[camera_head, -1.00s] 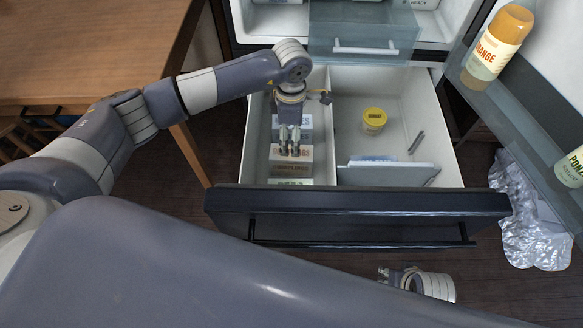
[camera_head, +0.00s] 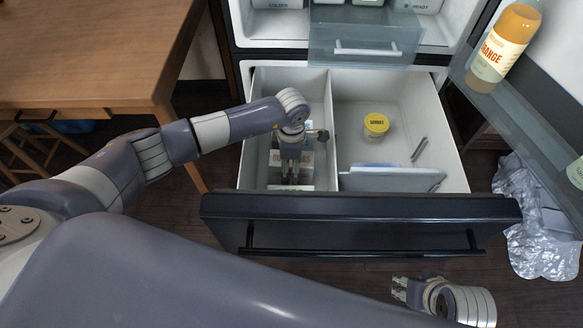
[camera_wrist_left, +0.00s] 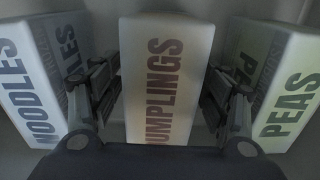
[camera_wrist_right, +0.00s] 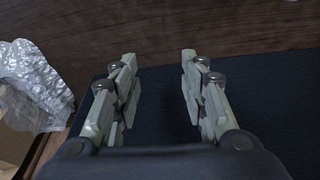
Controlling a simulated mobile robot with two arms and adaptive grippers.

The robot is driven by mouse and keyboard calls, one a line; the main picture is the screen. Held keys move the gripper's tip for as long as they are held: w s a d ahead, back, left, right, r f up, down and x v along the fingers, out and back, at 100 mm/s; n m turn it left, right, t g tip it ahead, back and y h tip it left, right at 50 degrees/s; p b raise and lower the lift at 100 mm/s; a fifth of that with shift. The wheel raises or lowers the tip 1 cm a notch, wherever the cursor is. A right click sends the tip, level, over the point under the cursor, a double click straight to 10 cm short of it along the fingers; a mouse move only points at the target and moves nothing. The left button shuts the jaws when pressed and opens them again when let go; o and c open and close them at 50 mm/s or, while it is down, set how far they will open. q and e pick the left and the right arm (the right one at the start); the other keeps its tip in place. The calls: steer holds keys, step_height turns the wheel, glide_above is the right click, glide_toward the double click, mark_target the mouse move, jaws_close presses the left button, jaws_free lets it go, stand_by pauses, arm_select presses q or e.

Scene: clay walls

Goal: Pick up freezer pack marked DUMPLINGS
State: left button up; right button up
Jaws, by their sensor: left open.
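The DUMPLINGS pack (camera_wrist_left: 152,75) is a pale box with brown lettering, in the middle of the left wrist view. My left gripper (camera_wrist_left: 160,85) is open, with one finger on each side of the pack; I cannot tell whether they touch it. In the head view the left gripper (camera_head: 291,178) points down into the left compartment of the open freezer drawer (camera_head: 360,207) and hides part of the DUMPLINGS pack (camera_head: 275,158). My right gripper (camera_wrist_right: 155,75) is open and empty. It shows outside the drawer front in the head view (camera_head: 399,288).
In the left wrist view, a NOODLES pack (camera_wrist_left: 35,80) stands left of the DUMPLINGS pack and a PEAS pack (camera_wrist_left: 285,90) right. The right compartment holds a yellow-lidded tub (camera_head: 376,126) and a flat bluish pack (camera_head: 390,180). A divider (camera_head: 330,130) separates the compartments.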

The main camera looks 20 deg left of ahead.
arm_select(q)
steer(key=shift+f, duration=0.15)
steer(key=c, duration=1.4)
steer(key=shift+o, duration=0.2)
